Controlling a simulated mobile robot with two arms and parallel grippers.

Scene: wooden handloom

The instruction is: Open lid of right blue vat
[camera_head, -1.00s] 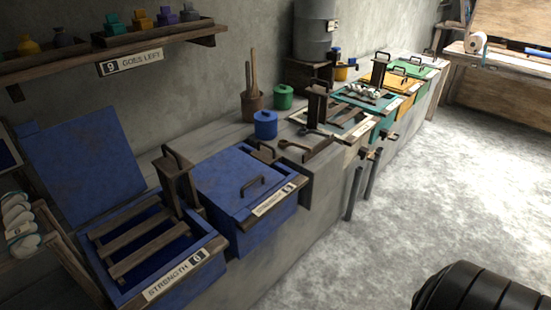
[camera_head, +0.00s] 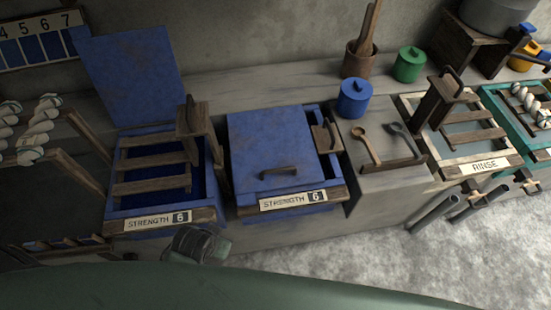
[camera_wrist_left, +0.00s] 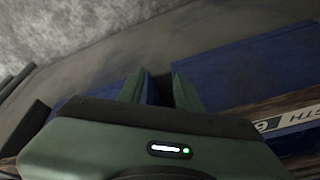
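The right blue vat (camera_head: 288,209) stands on the counter with its blue lid (camera_head: 268,150) shut; a dark bar handle (camera_head: 278,173) lies near the lid's front edge. Its front label reads "STRENGTH 6". The left blue vat (camera_head: 121,203) beside it has its lid (camera_head: 133,78) raised against the wall, with wooden slats across its opening. My left gripper (camera_wrist_left: 158,90) shows two green fingers apart with nothing held, and blue vat fronts beyond them. In the head view a grey-green part of my left arm is in front of the vats, below the lid handle. My right gripper is not seen.
A small blue pot (camera_head: 355,100), a green pot (camera_head: 409,66) and spoons (camera_head: 366,147) sit right of the vat. A wooden post (camera_head: 197,125) rises between the blue vats. A rinse vat (camera_head: 459,138) stands farther right. Grey floor is open at lower right.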

